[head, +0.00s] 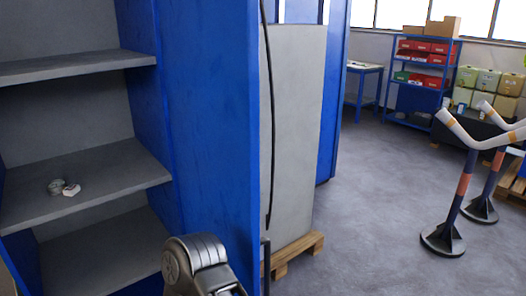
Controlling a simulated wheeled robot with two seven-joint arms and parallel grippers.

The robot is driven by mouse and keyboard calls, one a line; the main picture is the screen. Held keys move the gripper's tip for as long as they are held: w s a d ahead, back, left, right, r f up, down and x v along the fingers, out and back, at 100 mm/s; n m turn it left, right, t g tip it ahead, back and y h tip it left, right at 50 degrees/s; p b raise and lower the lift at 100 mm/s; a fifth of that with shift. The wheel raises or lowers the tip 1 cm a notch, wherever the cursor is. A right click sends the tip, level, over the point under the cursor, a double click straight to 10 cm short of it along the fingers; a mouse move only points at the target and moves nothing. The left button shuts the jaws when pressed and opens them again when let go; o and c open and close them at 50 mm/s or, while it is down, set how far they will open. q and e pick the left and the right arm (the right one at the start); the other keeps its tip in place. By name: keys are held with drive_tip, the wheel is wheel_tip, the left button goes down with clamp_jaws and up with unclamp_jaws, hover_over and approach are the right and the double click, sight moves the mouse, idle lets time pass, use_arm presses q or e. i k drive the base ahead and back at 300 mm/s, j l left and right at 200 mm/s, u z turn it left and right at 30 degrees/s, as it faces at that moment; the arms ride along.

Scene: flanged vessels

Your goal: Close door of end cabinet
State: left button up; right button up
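The open cabinet with blue walls and grey shelves (85,185) fills the left of the head view. A tall blue panel (215,130) stands at the cabinet's right side, reaching toward me. It looks like the door standing open, but I cannot clearly tell it from the side wall. A thin dark curved strip (270,120) runs down beside its right edge. A grey rounded link of my own arm shows at the bottom, in front of the panel's lower part. Neither gripper's fingers can be seen.
Two small pale items (64,188) lie on the middle shelf. A tall grey block (296,130) stands on a wooden pallet (300,250) right of the panel. A blue rack (420,75) with red bins is at the back. Posts on round bases (442,240) stand right. Grey floor between is clear.

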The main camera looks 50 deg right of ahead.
sight(210, 48)
drive_tip(key=k+l+z, duration=0.1)
drive_tip(key=k+l, duration=0.25)
drive_tip(key=l+z, duration=0.15)
drive_tip(key=l, duration=0.3)
drive_tip(key=i+l+z, duration=0.1)
drive_tip(key=l, duration=0.35)
drive_tip(key=i+l+z, duration=0.15)
drive_tip(key=l, duration=0.3)
